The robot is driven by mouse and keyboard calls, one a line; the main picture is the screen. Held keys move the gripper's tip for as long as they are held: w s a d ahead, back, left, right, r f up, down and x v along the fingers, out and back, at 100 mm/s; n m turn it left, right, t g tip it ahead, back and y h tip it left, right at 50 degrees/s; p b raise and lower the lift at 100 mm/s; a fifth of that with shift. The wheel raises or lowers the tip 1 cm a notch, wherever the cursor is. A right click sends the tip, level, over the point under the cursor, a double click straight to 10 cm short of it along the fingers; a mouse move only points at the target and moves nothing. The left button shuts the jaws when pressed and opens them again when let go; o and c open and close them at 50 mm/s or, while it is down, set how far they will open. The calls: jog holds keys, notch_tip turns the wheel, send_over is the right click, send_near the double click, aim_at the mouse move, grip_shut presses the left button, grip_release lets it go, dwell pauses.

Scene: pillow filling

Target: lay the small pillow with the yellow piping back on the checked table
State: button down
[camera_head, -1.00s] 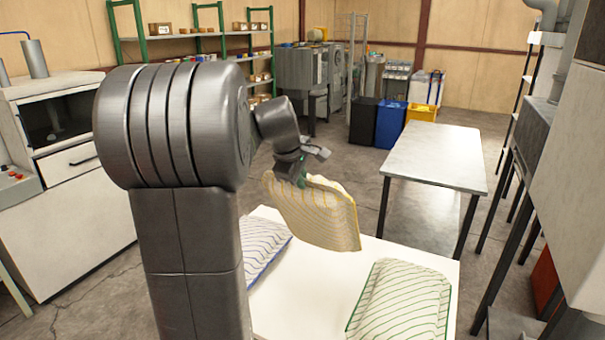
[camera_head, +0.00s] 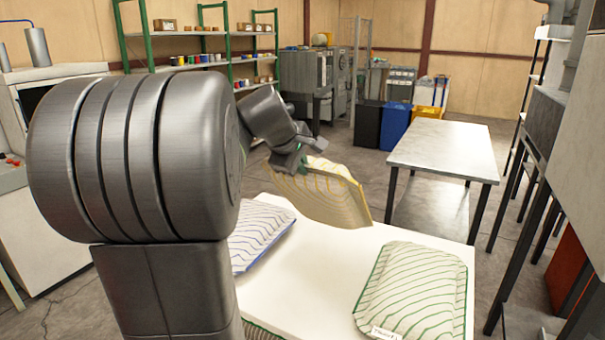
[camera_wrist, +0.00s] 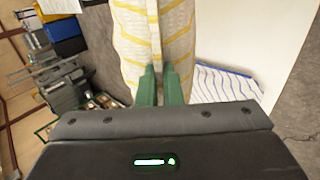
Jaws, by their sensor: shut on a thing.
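The small pillow with yellow piping (camera_head: 325,197) is cream with yellow stripes. My gripper (camera_head: 302,166) is shut on one edge of it and holds it tilted in the air above the far side of a plain white table (camera_head: 300,268). In the wrist view the green fingers (camera_wrist: 160,88) pinch the pillow (camera_wrist: 150,35), which hangs beyond them. No checked pattern shows on the visible part of this table.
A blue-striped pillow (camera_head: 258,236) lies at the table's left, and a green-striped pillow (camera_head: 413,285) at its right. Bare white surface lies between them. A green-edged item (camera_head: 262,331) shows at the bottom. A grey metal table (camera_head: 445,145) stands beyond, with bins (camera_head: 397,125) behind.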

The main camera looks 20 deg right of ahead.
aim_at(303, 190)
jog(key=shift+t+h, duration=0.7)
jog(key=shift+s+a+f+b, duration=0.2)
jog(key=shift+f+b, duration=0.65)
jog(key=shift+b, duration=0.9)
jog(key=shift+s+a+f+b, duration=0.15)
jog(key=shift+f+b, duration=0.75)
jog(key=shift+b, duration=0.85)
jog(key=shift+s+a+f+b, duration=0.15)
jog(key=shift+f+b, duration=0.7)
jog(key=shift+b, duration=0.9)
jog(key=shift+s+a+f+t+h+b, duration=0.85)
jog(key=shift+a+f+h+b, duration=0.15)
jog(key=shift+f+b, duration=3.7)
jog(key=shift+s+a+f+t+h+b, duration=0.95)
jog(key=shift+f+b, duration=3)
jog(key=shift+f, duration=1.5)
jog(key=shift+s+a+f+t+h+b, duration=0.55)
jog(key=shift+a+f+t+h+b, duration=0.45)
jog(key=shift+f+b, duration=3.7)
jog(key=shift+d+f+g+p, duration=0.15)
jog(key=shift+f+g+p, duration=0.15)
jog(key=shift+f+p, duration=0.1)
jog(key=c, duration=0.8)
grip_release()
jog(key=shift+o, duration=0.2)
jog(key=p+v, duration=0.1)
jog(key=v, duration=0.8)
